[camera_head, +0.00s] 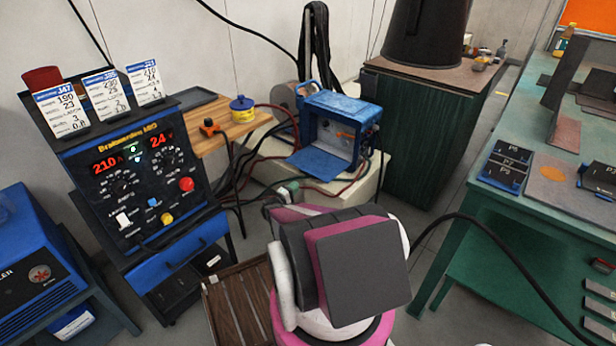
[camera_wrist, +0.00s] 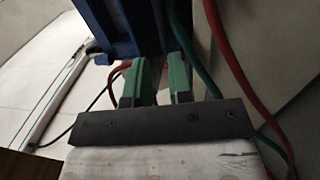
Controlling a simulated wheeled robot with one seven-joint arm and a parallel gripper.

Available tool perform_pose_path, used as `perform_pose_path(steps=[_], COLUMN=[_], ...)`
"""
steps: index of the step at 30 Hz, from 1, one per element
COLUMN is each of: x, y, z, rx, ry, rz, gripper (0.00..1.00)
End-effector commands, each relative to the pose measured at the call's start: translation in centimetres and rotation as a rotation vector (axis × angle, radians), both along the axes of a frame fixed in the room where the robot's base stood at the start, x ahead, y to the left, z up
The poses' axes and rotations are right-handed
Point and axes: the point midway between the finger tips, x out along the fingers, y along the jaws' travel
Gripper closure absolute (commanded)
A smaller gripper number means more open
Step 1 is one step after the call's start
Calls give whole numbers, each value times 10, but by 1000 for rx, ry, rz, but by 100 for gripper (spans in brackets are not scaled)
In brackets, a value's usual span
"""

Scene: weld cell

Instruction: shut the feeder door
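The blue wire feeder (camera_head: 342,108) stands on a pale block behind my arm in the head view. My gripper (camera_head: 290,188) is just below and left of the door's near edge, largely hidden behind my arm. In the wrist view, the two green fingers of my gripper (camera_wrist: 162,82) stand apart with a gap between them. A blue part of the feeder (camera_wrist: 122,25) is right beyond the fingertips; whether they touch it I cannot tell.
Red and green cables (camera_wrist: 233,65) run close beside the fingers. A welding power source (camera_head: 140,185) with cards on top stands at left, a wooden table (camera_head: 212,125) behind it. A green cabinet (camera_head: 418,135) and a green workbench (camera_head: 470,195) are at right.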

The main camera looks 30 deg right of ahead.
Motion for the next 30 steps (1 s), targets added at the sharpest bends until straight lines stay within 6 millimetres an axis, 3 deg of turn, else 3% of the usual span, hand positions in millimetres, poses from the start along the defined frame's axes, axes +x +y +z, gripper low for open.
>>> perform_pose_path(steps=[18, 30], x=[35, 39], y=[-84, -96], z=[14, 17], rx=[1, 2], ry=[0, 1], rz=[-2, -2], gripper=[80, 80])
